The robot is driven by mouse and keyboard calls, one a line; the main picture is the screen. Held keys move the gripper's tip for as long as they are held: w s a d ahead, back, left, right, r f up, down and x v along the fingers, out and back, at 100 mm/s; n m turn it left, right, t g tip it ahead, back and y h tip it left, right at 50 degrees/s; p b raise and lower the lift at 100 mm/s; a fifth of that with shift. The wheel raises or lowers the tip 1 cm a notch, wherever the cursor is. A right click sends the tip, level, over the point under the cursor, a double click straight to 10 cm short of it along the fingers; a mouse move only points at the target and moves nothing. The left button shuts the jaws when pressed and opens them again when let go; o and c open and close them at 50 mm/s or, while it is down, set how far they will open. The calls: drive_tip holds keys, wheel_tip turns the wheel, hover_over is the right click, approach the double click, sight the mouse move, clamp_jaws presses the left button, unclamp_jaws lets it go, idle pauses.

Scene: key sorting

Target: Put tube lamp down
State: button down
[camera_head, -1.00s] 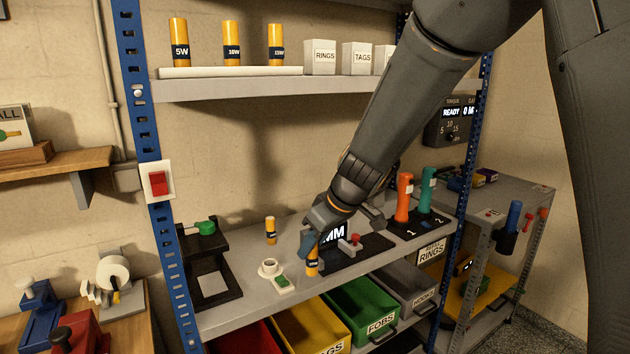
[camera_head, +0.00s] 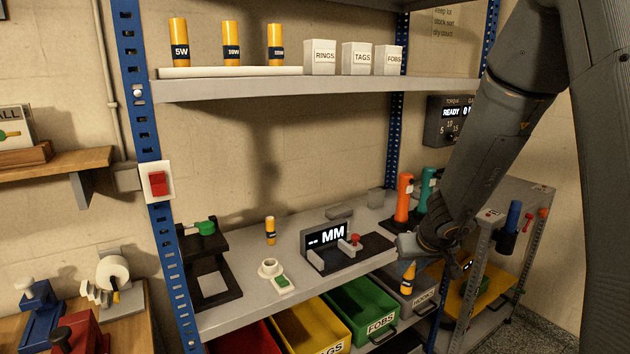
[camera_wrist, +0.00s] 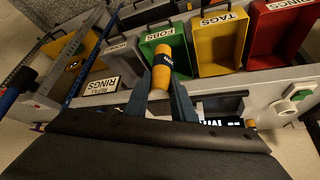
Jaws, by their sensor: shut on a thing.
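My gripper (camera_head: 411,260) is shut on the tube lamp (camera_head: 407,276), a yellow-orange cylinder with a dark label band. In the head view it hangs below the gripper, in front of the shelf's front edge and over the grey hooks bin. In the wrist view the tube lamp (camera_wrist: 162,67) sits between the two blue-grey fingers (camera_wrist: 162,92), with the coloured bins behind it. Another yellow tube lamp (camera_head: 270,231) stands upright on the middle shelf. A white round socket with a green button (camera_head: 271,270) is on that shelf, empty on top.
A measuring device reading "-- MM" (camera_head: 326,238) stands on the shelf left of my gripper. Yellow (camera_head: 309,330) and green (camera_head: 358,308) bins are below. Several lamps stand on the upper shelf.

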drive_tip(key=s+a+f, duration=0.2)
drive_tip(key=s+f, duration=0.2)
drive_tip(key=f, duration=0.4)
drive_tip(key=s+a+f, duration=0.2)
drive_tip(key=s+f, duration=0.3)
drive_tip(key=f, duration=0.4)
drive_tip(key=shift+s+a+f+m, duration=0.15)
drive_tip(key=shift+a+m, duration=0.1)
drive_tip(key=shift+m, duration=0.15)
idle(0.3)
